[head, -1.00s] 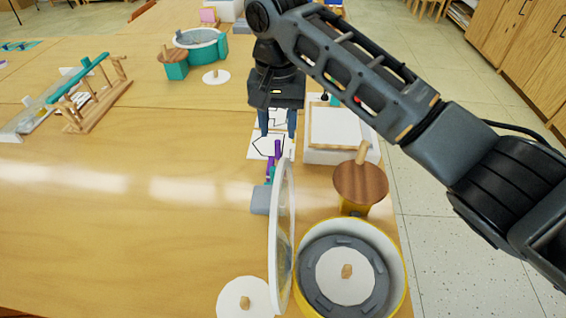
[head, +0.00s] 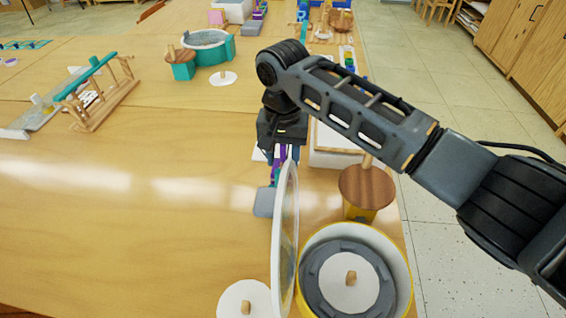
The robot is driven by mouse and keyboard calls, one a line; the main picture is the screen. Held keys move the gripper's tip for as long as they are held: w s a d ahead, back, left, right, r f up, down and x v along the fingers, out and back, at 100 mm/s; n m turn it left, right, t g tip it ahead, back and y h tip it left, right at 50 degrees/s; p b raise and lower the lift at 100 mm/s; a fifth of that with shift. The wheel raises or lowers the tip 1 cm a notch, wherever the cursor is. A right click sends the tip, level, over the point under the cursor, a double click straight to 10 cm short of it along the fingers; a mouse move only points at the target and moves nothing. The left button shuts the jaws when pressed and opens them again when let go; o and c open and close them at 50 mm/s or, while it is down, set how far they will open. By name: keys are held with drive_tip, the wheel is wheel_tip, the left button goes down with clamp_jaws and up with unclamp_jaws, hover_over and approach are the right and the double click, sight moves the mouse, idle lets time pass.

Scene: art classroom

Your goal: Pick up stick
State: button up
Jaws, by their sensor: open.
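A narrow purple stick (head: 281,158) rises with teal and purple pieces from a small grey-blue block (head: 264,203) on the wooden table (head: 150,220). My gripper (head: 283,168) points down from above, with its open blue fingers around or just in front of the purple stick's upper part. I cannot tell whether the fingers touch it. The stick's lower end and part of the right finger are hidden behind an upright white disc (head: 285,235).
A yellow-rimmed round tub (head: 402,262) with a grey wheel stands at the front right. A brown round-topped stool-like piece (head: 367,186) and a white tray (head: 333,158) are behind it. The left table surface is mostly clear.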

drive_tip(key=shift+c, duration=0.2)
clamp_jaws()
idle(0.3)
